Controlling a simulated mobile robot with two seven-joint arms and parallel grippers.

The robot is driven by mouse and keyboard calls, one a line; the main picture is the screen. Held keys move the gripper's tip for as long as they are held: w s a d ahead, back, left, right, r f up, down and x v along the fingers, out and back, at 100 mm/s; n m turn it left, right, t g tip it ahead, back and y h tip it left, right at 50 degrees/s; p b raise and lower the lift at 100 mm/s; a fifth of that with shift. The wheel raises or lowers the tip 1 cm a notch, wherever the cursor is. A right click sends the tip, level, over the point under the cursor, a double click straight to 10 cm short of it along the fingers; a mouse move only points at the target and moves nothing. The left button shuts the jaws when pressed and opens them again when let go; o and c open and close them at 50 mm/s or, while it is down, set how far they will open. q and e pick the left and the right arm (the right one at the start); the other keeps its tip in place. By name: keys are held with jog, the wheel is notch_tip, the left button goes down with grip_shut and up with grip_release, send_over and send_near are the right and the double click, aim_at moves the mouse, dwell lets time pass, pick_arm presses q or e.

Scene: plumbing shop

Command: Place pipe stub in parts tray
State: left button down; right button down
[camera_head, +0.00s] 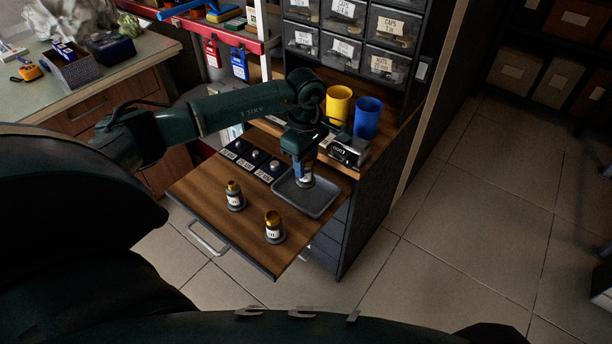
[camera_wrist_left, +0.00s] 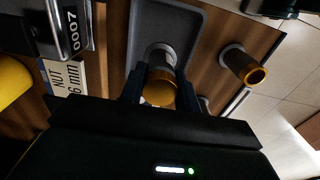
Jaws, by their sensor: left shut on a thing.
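My left gripper (camera_head: 303,176) reaches down over the dark grey parts tray (camera_head: 308,204) on the pull-out wooden board. It is shut on a pipe stub with a brass-coloured end; the stub shows between the fingers in the left wrist view (camera_wrist_left: 158,90). The stub looks upright, with its grey foot over the tray floor; I cannot tell whether it touches. The tray also shows in the left wrist view (camera_wrist_left: 194,22). Two similar stubs stand upright on the board left of the tray, one farther back (camera_head: 234,196) and one nearer (camera_head: 273,228). My right gripper is not in view.
A yellow cup (camera_head: 339,106) and a blue cup (camera_head: 367,118) stand behind the tray. A dark device with a number display (camera_head: 349,151) sits close behind it. A row of labelled small fittings (camera_head: 256,160) lies along the board's back. The board's front left is clear.

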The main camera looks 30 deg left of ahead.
aim_at(306, 175)
pick_arm(q)
notch_tip(306, 175, down, 4)
jog(key=shift+f+b, duration=0.15)
jog(key=shift+b, duration=0.15)
jog(key=shift+f, duration=0.1)
jog(key=c, duration=1)
grip_release()
